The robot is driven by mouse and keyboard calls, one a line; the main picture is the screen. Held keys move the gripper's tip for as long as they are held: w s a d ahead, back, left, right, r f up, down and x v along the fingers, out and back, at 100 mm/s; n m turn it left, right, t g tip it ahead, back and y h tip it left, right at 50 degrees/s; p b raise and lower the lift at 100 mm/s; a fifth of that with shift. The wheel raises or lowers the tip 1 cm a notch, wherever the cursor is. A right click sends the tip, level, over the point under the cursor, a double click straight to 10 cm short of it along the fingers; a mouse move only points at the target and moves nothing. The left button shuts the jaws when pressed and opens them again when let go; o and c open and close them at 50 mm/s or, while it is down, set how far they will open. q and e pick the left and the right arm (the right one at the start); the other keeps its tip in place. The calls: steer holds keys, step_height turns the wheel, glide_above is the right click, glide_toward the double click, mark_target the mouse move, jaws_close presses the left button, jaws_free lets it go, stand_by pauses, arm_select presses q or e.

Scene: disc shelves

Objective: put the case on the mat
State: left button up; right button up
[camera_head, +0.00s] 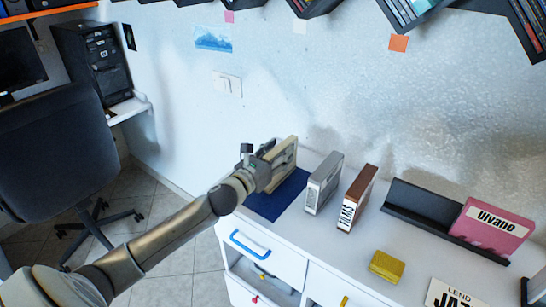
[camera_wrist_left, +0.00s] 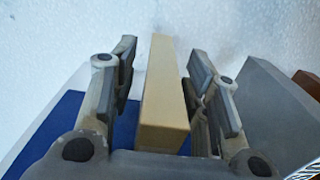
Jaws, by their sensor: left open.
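A cream case (camera_head: 289,152) stands upright at the left end of the white cabinet top, over the dark blue mat (camera_head: 268,207). My left gripper (camera_head: 272,160) is around it. In the left wrist view the left gripper (camera_wrist_left: 165,88) is open, with one finger on each side of the cream case (camera_wrist_left: 164,95) and gaps to both. The mat (camera_wrist_left: 62,130) shows on the left below the fingers. The gripper partly hides the case's lower part in the head view. My right gripper is not in view.
To the right stand a grey case (camera_head: 324,183) and a brown case (camera_head: 357,198), both upright. Farther right are a black rack (camera_head: 425,205) with a pink case (camera_head: 491,226), and a yellow block (camera_head: 387,266). A wall is close behind.

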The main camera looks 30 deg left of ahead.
arm_select(q)
steer(key=shift+s, duration=0.25)
steer(key=s+a+b, duration=0.1)
steer(key=s, duration=1)
steer(key=shift+s+r+b, duration=0.15)
steer(key=shift+s+b, duration=0.1)
steer(key=shift+b, duration=0.05)
